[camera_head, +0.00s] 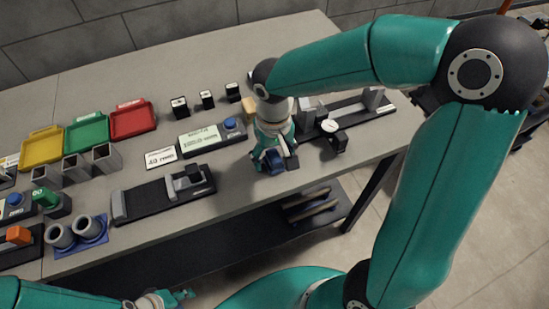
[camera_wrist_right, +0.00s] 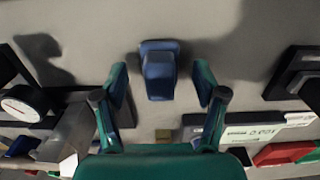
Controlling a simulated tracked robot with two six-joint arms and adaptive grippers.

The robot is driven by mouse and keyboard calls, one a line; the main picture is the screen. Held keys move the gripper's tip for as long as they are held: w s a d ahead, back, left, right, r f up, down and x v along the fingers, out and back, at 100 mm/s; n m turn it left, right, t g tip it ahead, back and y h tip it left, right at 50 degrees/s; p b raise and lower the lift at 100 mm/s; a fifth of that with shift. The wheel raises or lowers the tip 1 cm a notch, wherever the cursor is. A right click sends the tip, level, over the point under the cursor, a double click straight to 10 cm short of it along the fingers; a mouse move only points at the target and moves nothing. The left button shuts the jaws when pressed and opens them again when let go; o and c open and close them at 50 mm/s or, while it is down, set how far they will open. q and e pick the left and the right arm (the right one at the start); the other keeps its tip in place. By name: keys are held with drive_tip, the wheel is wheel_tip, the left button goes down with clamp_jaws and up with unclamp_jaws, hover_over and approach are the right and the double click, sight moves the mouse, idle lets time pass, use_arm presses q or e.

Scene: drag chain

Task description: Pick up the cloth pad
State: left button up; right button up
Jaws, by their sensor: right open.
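A small blue object, which looks like the cloth pad (camera_wrist_right: 158,72), lies on the grey table (camera_head: 230,190). In the right wrist view it sits between the two green fingers of my right gripper (camera_wrist_right: 160,88), with a gap on each side. The right gripper is open and not touching it. In the head view the right gripper (camera_head: 274,160) points down over the table near the front edge and hides part of the blue pad. My left gripper (camera_head: 181,296) is low at the bottom, in front of the table and away from the pad; its finger opening is unclear.
A dial gauge (camera_head: 330,126) on a dark base is right of the right gripper. A display box (camera_head: 205,139) and a black slide fixture (camera_head: 160,195) are to its left. Yellow, green and red trays (camera_head: 132,119) stand farther left. Table around the pad is clear.

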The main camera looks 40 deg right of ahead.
sight(274, 155)
drive_tip(key=shift+f, duration=0.3)
drive_tip(key=c, duration=1.2)
drive_tip(key=shift+r, duration=0.15)
wheel_tip(274, 155, up, 20)
drive_tip(key=shift+f+p, duration=0.1)
drive_tip(key=shift+p, duration=0.6)
